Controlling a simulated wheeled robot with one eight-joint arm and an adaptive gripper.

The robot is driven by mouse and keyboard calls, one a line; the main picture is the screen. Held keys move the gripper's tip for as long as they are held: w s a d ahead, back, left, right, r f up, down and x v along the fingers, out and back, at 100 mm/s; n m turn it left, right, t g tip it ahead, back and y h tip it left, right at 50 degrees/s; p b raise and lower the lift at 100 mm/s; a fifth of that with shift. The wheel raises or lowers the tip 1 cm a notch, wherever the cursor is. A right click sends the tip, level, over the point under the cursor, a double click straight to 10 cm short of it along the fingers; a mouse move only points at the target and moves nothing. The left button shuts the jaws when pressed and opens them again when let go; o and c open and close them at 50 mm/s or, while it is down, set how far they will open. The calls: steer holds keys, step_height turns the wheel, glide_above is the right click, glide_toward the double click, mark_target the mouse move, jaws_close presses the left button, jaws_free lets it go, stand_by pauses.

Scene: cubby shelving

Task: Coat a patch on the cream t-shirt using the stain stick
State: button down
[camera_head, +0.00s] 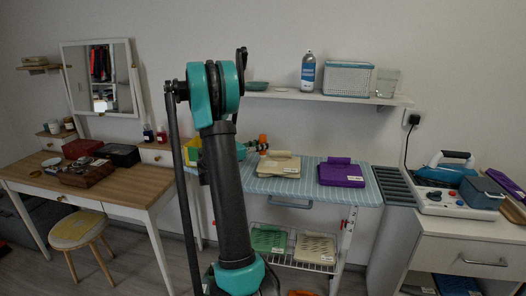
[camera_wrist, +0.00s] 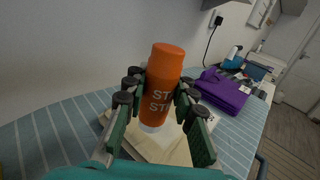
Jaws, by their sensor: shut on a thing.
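The orange stain stick (camera_wrist: 165,75) with a white lower end stands upright between my fingers in the wrist view. My gripper (camera_wrist: 160,100) is shut on it. In the head view its orange top (camera_head: 262,139) shows just left of the cream t-shirt. The folded cream t-shirt (camera_head: 279,167) lies on the blue striped ironing board (camera_head: 300,189). In the wrist view the cream t-shirt (camera_wrist: 178,156) is behind and below the stick, partly hidden by my fingers. I cannot tell whether the stick's white end touches the cloth.
A folded purple garment (camera_head: 341,174) lies on the board to the right. A shelf (camera_head: 300,95) with a spray bottle (camera_head: 308,71) hangs above. A rack (camera_head: 290,257) with folded clothes is below. An iron (camera_head: 446,169) stands at the right.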

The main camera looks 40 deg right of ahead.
steer(key=shift+r, duration=2.55)
